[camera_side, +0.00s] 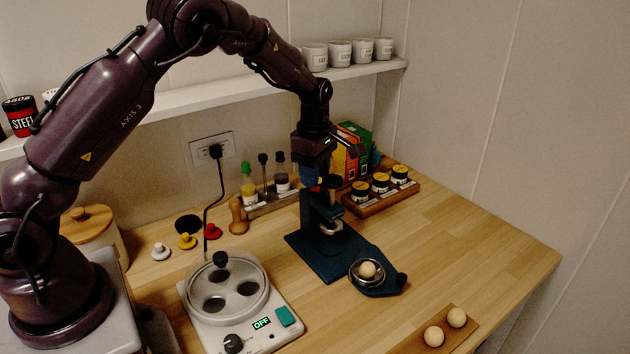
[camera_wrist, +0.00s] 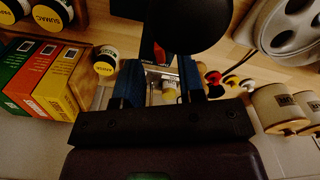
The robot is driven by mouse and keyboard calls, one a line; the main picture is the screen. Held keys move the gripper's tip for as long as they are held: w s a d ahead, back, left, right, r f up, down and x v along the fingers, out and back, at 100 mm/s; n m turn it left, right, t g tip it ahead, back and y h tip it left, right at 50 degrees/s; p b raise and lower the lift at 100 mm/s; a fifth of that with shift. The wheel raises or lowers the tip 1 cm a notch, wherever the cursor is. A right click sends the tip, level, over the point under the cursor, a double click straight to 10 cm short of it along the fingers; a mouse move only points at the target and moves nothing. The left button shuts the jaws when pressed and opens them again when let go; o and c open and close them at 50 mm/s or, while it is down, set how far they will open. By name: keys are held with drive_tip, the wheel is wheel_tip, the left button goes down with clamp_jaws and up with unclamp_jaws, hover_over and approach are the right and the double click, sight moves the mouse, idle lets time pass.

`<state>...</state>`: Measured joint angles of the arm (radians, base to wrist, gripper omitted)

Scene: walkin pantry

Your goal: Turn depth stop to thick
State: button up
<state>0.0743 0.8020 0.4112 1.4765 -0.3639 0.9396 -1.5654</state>
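The dark blue stand press (camera_side: 322,252) stands on the table, with an egg (camera_side: 367,270) in a round holder on its front arm. A black knob or handle (camera_side: 332,181) tops the press; a large black round part (camera_wrist: 188,22) fills the near centre of the wrist view. A small red piece (camera_wrist: 159,52) shows beyond my fingertips, possibly part of the depth stop; its setting is not readable. My gripper (camera_side: 316,172) is at the top of the press, pointing down. In the wrist view its blue fingers (camera_wrist: 160,80) are apart with nothing clearly between them.
An egg cooker (camera_side: 228,295) reading OFF is left of the press. Spice jars (camera_side: 381,182) in a wooden rack and coloured boxes (camera_side: 350,150) stand close behind right. Bottles (camera_side: 249,187) are behind left. Two eggs lie on a wooden tray (camera_side: 468,335). The right table is clear.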

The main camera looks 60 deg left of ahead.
drive_tip(key=shift+f, duration=1.15)
clamp_jaws()
drive_tip(key=shift+m, duration=0.4)
drive_tip(key=m, duration=0.8)
drive_tip(key=shift+m, duration=0.4)
drive_tip(key=shift+r+m, duration=0.1)
drive_tip(key=shift+m, duration=0.2)
